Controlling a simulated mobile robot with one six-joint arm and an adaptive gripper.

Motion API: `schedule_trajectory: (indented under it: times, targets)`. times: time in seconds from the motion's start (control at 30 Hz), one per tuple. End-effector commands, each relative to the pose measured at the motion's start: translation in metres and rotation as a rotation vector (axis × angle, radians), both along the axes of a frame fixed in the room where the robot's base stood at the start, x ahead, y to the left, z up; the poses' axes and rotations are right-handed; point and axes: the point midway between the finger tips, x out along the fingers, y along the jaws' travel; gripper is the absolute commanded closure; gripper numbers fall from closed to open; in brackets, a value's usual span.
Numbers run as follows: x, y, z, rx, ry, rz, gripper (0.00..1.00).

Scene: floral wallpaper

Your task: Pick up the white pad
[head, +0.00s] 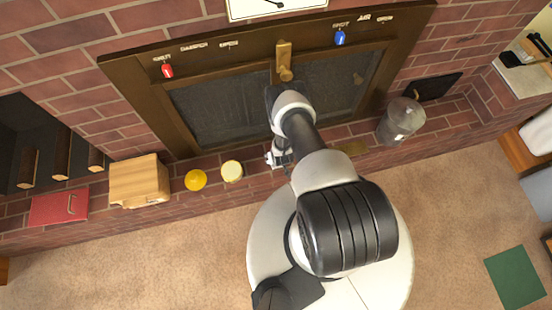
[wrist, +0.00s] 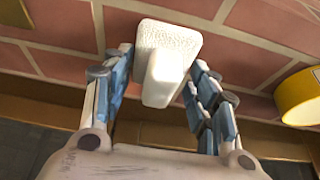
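The white pad (wrist: 180,42) shows in the wrist view on the brick ledge. It is a pale textured block with rounded corners and a raised smooth grip facing my gripper. My gripper (wrist: 158,72) is open, with one blue-grey finger on each side of the grip. The left finger stands a little apart from it; the right finger is close to it, and I cannot tell if it touches. In the head view my gripper (head: 280,157) is low over the ledge in front of the fireplace, and my arm largely hides the pad there.
A yellow-sided round container (wrist: 300,97) stands to the right in the wrist view.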

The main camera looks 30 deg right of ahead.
Motion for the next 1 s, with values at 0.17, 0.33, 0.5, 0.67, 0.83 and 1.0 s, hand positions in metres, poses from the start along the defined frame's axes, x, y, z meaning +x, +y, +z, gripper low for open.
schedule_trajectory:
  times: [0.17, 0.33, 0.5, 0.67, 0.83, 1.0]
  targets:
    - [0.000, 0.000, 0.000, 0.000, 0.000, 0.000, 0.61]
    - [0.000, 0.000, 0.000, 0.000, 0.000, 0.000, 0.73]
    - [0.000, 0.000, 0.000, 0.000, 0.000, 0.000, 0.75]
    - [0.000, 0.000, 0.007, 0.000, 0.000, 0.000, 0.75]
    - [0.001, 0.000, 0.037, 0.000, -0.001, 0.000, 0.75]
    - [0.001, 0.000, 0.073, 0.000, -0.001, 0.000, 0.75]
